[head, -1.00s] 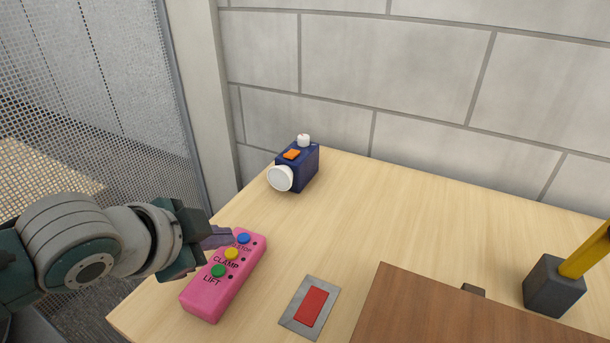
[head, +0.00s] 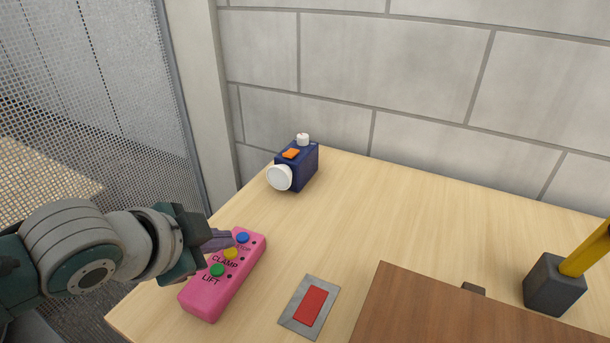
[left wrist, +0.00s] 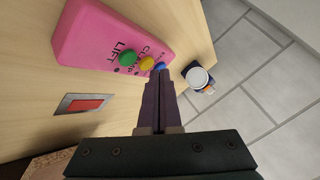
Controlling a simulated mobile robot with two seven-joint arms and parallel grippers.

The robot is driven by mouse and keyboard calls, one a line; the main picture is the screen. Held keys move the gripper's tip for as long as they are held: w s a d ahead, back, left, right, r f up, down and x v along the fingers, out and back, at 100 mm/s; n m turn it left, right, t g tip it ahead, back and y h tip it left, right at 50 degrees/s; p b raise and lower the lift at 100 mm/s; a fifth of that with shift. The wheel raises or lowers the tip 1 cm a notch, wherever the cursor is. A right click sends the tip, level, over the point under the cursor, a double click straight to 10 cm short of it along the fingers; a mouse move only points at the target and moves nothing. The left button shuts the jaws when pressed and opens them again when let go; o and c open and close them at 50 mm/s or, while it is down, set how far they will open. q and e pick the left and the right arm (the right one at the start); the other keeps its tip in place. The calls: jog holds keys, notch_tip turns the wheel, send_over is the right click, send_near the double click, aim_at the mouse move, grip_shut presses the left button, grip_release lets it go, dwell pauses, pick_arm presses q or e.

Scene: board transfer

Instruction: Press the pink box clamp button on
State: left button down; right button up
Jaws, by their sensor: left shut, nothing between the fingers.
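The pink box (head: 207,298) lies on the table near its left edge, with a green button (head: 218,270) marked LIFT, a yellow button (head: 231,254) marked CLAMP and a blue button (head: 242,238) whose label is partly hidden. The box also shows in the left wrist view (left wrist: 90,38), with the yellow button (left wrist: 147,62) in the middle. My left gripper (head: 229,238) is shut and empty, its fingertips beside the blue button and close to the yellow one. In the left wrist view the fingers (left wrist: 159,78) reach the blue button's edge; I cannot tell whether they touch. My right gripper is not in view.
A red panel in a grey plate (head: 310,307) lies right of the pink box. A brown board (head: 440,310) covers the front right. A dark block with a yellow bar (head: 553,287) stands at the right. A blue lamp (head: 300,168) stands at the back, before the wall.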

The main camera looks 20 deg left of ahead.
pick_arm(q)
jog(key=shift+f, duration=0.45)
dwell(0.6)
jog(key=shift+r, duration=0.15)
jog(key=shift+r+p, duration=0.75)
jog(key=shift+p, duration=0.1)
notch_tip(320, 180, up, 6)
jog(key=p, duration=0.6)
